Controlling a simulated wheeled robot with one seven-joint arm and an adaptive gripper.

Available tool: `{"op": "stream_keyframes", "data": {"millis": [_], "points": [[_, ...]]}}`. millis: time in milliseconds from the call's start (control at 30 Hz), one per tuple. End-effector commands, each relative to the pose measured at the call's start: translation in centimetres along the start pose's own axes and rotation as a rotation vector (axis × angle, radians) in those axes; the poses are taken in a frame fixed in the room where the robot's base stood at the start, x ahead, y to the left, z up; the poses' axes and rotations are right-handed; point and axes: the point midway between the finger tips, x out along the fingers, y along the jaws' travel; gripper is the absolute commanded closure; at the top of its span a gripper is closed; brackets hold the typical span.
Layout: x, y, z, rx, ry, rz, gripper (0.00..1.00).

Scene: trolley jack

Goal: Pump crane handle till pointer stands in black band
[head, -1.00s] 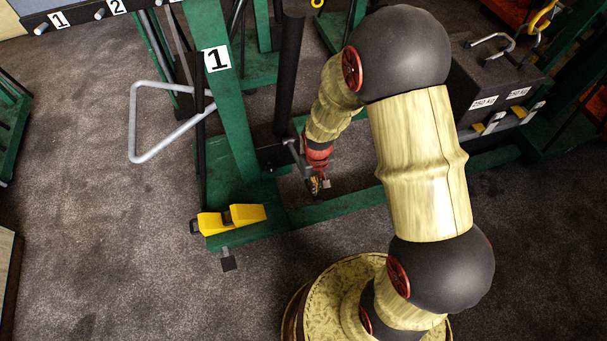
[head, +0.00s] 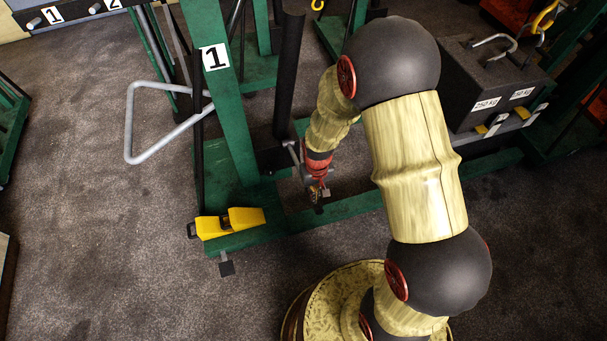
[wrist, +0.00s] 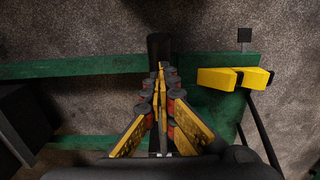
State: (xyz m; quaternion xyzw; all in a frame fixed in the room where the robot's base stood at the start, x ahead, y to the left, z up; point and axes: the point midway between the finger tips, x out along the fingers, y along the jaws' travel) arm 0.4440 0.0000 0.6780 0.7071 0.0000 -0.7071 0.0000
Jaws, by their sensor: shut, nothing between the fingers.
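The green crane marked 1 (head: 232,115) stands left of my arm, with a black upright cylinder (head: 289,80). A short grey rod, seemingly the pump handle (head: 297,160), slopes down from the cylinder's foot towards my gripper. My gripper (head: 317,204) is low over the crane's base and points downward. In the wrist view my gripper (wrist: 160,76) is shut and empty. A black bar end (wrist: 158,46) shows just beyond the fingertips; whether they touch it I cannot tell. The pointer and black band cannot be made out.
A yellow block (head: 232,222) sits on the front corner of the green base. A grey bent bar (head: 130,125) sticks out left. Dark weights (head: 490,85) stand right of my arm. Carpet (head: 80,250) at left is clear.

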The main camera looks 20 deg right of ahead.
Motion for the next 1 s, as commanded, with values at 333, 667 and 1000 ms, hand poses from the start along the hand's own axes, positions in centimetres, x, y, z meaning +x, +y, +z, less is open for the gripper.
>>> {"op": "stream_keyframes", "data": {"millis": [333,667,1000], "points": [[2.8,0.0,0.0,0.0,0.0,0.0,1.0],[5.2,0.0,0.1,0.0,-0.002,0.0,1.0],[4.6,0.0,0.0,0.0,0.0,0.0,1.0]]}}
